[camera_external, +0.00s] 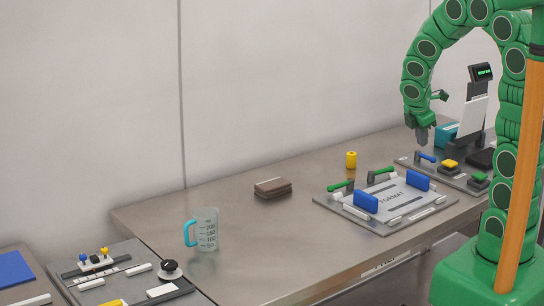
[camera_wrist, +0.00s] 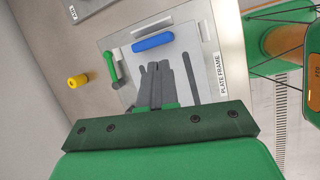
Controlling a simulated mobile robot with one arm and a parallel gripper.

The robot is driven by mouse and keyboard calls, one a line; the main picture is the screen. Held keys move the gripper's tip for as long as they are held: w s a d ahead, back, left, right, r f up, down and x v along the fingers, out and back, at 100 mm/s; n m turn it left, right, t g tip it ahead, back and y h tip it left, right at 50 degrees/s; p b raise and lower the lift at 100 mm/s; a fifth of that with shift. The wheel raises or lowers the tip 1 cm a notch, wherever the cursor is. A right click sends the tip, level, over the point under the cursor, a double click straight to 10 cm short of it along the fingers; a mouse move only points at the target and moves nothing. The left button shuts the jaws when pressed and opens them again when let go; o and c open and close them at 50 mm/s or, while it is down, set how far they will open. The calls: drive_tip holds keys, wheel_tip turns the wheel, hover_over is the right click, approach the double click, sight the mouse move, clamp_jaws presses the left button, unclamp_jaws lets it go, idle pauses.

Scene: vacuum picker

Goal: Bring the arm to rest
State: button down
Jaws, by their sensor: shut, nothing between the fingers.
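My arm is green and curves down from the upper right in the external view. My gripper (camera_external: 422,138) hangs in the air near the far right end of the bench, pointing down, behind the plate frame. In the wrist view its grey fingers (camera_wrist: 158,78) lie close together, shut, with nothing seen between them. They cover part of the plate frame (camera_wrist: 205,55) in that view.
The bench (camera_external: 330,238) carries a plate frame (camera_external: 325,201) with blue blocks and green handles, a yellow cylinder (camera_external: 351,160), brown stacked pieces (camera_external: 272,187) and a measuring jug (camera_external: 206,230). A button panel (camera_external: 466,184) and a display stand (camera_external: 482,73) are near my gripper.

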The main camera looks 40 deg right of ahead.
drive_tip(key=s+a+r+m+g+y, duration=0.15)
drive_tip(key=s+a+m, duration=0.3)
drive_tip(key=s, duration=0.45)
drive_tip(key=s+a+r+m+g+y, duration=0.1)
drive_tip(key=s+a+r+m, duration=0.2)
drive_tip(key=s+m, duration=0.4)
drive_tip(key=s+a+r+m+g+y, duration=0.15)
drive_tip(key=s+a+m, duration=0.25)
drive_tip(key=s, duration=0.6)
drive_tip(key=w+d+f+n+t+y, duration=0.2)
drive_tip(key=w+n, duration=0.3)
drive_tip(key=w, duration=0.6)
drive_tip(key=w+d+f+n+t+y, duration=0.15)
drive_tip(key=w+n, duration=0.35)
drive_tip(key=w, duration=0.7)
drive_tip(key=w+d+f+n+t, duration=0.2)
drive_tip(key=w+d+f, duration=0.3)
drive_tip(key=w+d, duration=0.15)
drive_tip(key=w+d+f+n+t, duration=0.35)
drive_tip(key=w+d, duration=0.25)
drive_tip(key=d, duration=0.2)
drive_tip(key=shift+m+g+y, duration=0.25)
drive_tip(key=shift+m+g, duration=0.05)
drive_tip(key=shift+d+x, duration=0.1)
drive_tip(key=shift+x, duration=2.5)
drive_tip(key=shift+d+x, duration=0.15)
drive_tip(key=shift+x, duration=2.4)
drive_tip(key=shift+s+f, duration=0.1)
drive_tip(key=shift+f, duration=0.1)
